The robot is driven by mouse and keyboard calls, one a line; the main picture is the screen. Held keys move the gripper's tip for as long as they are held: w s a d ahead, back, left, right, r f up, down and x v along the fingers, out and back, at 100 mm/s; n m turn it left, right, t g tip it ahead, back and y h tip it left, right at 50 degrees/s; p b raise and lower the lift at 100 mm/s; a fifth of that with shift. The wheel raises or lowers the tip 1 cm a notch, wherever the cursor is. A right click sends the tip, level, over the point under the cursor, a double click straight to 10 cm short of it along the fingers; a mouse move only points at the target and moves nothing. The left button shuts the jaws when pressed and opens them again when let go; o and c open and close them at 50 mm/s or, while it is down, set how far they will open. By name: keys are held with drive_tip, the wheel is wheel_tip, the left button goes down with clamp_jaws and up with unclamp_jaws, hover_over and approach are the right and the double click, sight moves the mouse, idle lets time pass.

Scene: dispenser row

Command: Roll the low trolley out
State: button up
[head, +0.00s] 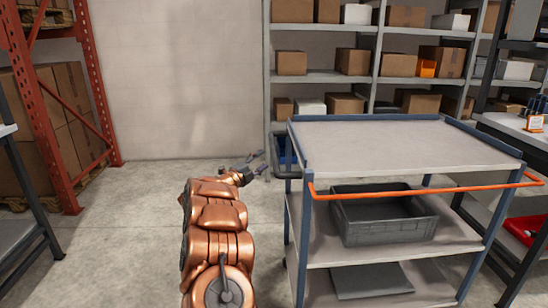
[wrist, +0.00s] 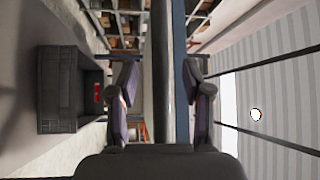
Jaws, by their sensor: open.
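The trolley (head: 400,140) stands right of centre in the head view, with blue posts and three grey shelves. A blue edge (wrist: 182,60) runs beside the bar.
A grey crate (head: 385,222) sits on the trolley's middle shelf, a flat dark panel (head: 372,281) on the bottom one. Shelving with boxes (head: 330,75) stands behind. A red rack (head: 55,110) is at left, a bench (head: 515,130) close at right. Floor (head: 130,215) left of the trolley is clear.

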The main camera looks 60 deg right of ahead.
sight(274, 152)
drive_tip(key=shift+s+d+r, duration=0.15)
drive_tip(key=shift+d+r, duration=0.05)
drive_tip(key=shift+d, duration=1.1)
drive_tip(key=shift+s+d+r, duration=0.15)
drive_tip(key=shift+d, duration=1.1)
drive_tip(key=shift+s+d+r, duration=0.15)
drive_tip(key=shift+d+r, duration=0.05)
drive_tip(key=shift+d, duration=1.1)
clamp_jaws()
